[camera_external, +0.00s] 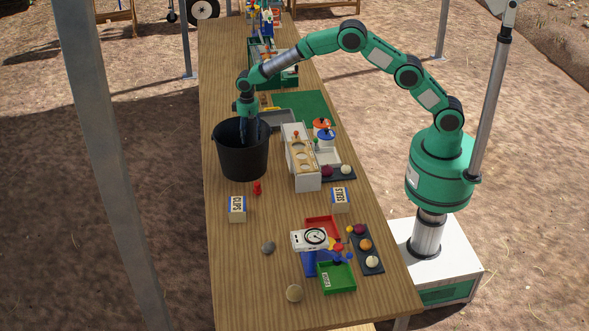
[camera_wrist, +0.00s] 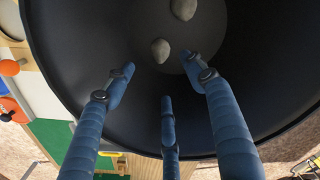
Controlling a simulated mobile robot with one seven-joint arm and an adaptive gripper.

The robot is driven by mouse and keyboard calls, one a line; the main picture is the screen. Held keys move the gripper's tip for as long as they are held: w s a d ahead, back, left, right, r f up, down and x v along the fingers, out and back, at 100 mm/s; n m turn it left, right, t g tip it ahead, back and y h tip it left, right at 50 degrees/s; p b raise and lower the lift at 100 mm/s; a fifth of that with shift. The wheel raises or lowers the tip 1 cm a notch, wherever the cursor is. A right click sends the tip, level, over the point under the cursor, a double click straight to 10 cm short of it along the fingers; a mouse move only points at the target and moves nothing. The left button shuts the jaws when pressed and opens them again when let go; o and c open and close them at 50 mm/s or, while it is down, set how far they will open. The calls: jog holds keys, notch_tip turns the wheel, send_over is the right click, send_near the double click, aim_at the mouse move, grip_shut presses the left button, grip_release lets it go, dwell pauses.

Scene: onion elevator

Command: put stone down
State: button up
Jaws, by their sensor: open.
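A black bucket (camera_external: 243,164) stands upright on the table. My gripper (camera_external: 247,138) points down into its mouth, with the fingers partly hidden by the near wall. In the wrist view my gripper (camera_wrist: 160,80) has its three blue fingers spread apart, with nothing between them. Two grey stones lie inside the bucket in the wrist view, one nearer stone (camera_wrist: 160,50) and one farther stone (camera_wrist: 183,9) at the top edge. They are apart from the fingers. On the table in front are a dark grey stone (camera_external: 268,248) and a tan stone (camera_external: 293,293).
CLIPS (camera_external: 237,208) and STAIS-like labelled (camera_external: 340,200) boxes stand nearer. The table's front left is clear.

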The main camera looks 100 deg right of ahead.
dwell(0.4)
jog(key=s+a+r+n+t, duration=0.1)
jog(key=s+a+r, duration=0.55)
jog(key=r, duration=0.45)
jog(key=s+a+r+n+t, duration=0.1)
jog(key=s+a+r+n, duration=0.1)
jog(key=s+a+r, duration=0.6)
jog(key=s+a+r+n+t, duration=0.1)
jog(key=s+a+r, duration=0.35)
jog(key=r, duration=0.85)
jog(key=s+a+n+t, duration=0.1)
jog(key=s+a, duration=0.2)
jog(key=s, duration=0.9)
jog(key=s+a+r+n, duration=0.1)
jog(key=s+a+n, duration=0.1)
jog(key=s, duration=0.9)
jog(key=s+a+r+n+t, duration=0.1)
jog(key=s+a, duration=0.4)
jog(key=s, duration=0.7)
jog(key=shift+s+n+t, duration=0.3)
dwell(0.6)
